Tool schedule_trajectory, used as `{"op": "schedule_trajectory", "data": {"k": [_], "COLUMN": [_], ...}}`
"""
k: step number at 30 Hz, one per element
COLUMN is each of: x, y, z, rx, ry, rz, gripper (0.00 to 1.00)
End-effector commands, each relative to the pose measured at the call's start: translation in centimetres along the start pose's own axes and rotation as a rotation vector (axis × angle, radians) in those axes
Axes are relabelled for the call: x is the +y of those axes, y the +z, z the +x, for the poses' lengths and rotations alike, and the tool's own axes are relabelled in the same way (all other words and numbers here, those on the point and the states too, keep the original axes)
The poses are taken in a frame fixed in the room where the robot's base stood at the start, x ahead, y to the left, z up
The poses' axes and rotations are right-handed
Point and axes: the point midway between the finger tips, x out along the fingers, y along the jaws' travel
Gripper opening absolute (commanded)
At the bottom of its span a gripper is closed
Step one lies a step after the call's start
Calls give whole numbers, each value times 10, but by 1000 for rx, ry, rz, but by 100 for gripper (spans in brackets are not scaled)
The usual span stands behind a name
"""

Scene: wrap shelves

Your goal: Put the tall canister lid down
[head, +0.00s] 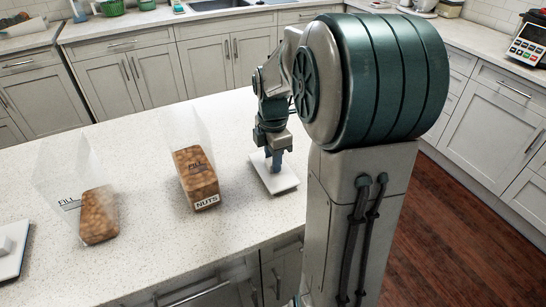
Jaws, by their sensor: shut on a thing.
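The lid (284,184) is a flat white square slab. It is right of the nut-filled canister, resting on or just above the counter; I cannot tell which. My gripper (275,167) points down over it and is shut on it near its middle; the fingers hide the part they grip. The tall clear canister (195,178) holds brown nuts, bears a FILL mark and a NUTS label, and stands uncovered.
A second clear container (98,215) with brown nuts and a FILL mark stands to the left. Another white lid (10,250) with a raised knob lies at the left edge. The speckled counter (238,215) is bare between the nut canister and the held lid.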

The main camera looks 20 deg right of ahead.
Motion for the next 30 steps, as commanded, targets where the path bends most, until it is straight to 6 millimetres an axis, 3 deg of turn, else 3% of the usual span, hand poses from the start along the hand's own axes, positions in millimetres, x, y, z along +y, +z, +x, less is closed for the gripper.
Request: {"op": "schedule_trajectory", "data": {"k": [10,11,13,23,30], "x": [0,0,0,0,1], "y": [0,0,0,0,0], "z": [4,3,3,-1,-38], "rx": [0,0,0,0,-1], "ry": [0,0,0,2,6], "rz": [0,0,0,0,0], "gripper": [6,36,52,52,52]}}
